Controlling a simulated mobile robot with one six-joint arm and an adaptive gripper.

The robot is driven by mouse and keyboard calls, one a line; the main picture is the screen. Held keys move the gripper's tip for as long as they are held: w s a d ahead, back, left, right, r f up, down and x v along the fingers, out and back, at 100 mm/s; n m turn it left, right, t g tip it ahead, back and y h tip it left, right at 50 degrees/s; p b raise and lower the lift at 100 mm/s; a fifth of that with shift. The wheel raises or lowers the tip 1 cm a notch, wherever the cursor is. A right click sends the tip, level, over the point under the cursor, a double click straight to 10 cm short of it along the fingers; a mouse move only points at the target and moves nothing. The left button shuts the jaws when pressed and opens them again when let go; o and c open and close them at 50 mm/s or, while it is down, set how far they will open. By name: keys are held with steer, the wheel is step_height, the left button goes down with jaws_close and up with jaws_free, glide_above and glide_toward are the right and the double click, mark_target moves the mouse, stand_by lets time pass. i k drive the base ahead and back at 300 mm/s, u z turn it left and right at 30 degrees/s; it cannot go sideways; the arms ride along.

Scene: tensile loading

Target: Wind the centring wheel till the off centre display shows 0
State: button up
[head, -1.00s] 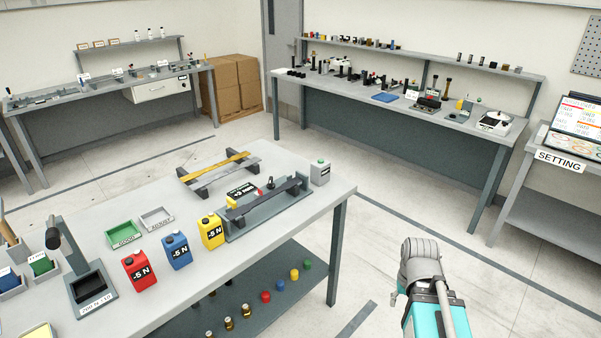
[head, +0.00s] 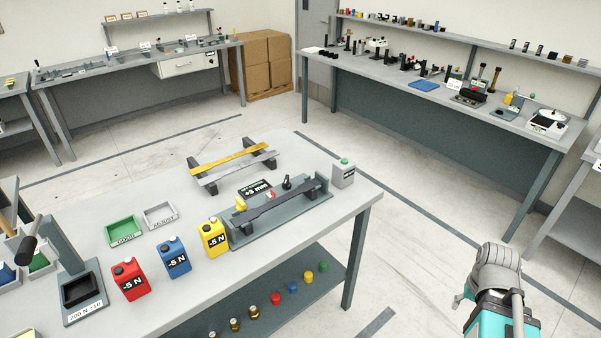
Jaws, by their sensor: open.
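The grey loading fixture (head: 236,238) stands on the near bench, with a dark bar lying along it. A black display (head: 255,190) behind the bar carries white text; it seems to read +3 mm, tilted and small. A small dark knob (head: 287,183) stands beside the display, and I cannot tell whether it is the centring wheel. A small red part (head: 270,195) and a yellow part (head: 240,203) sit by the bar. My arm shows at the lower right, off the bench and apart from the fixture. My gripper cannot be made out.
Yellow (head: 214,240), blue (head: 174,258) and red (head: 129,281) -5 N canisters stand left of the fixture. A grey box with a green top (head: 343,174) stands at its right end. A yellow-and-grey bar rack (head: 232,162) lies behind. Floor right of the bench is clear.

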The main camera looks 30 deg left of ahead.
mark_target(287, 185)
steer(key=u, duration=0.3)
steer(key=i, duration=0.85)
steer(key=u, duration=0.75)
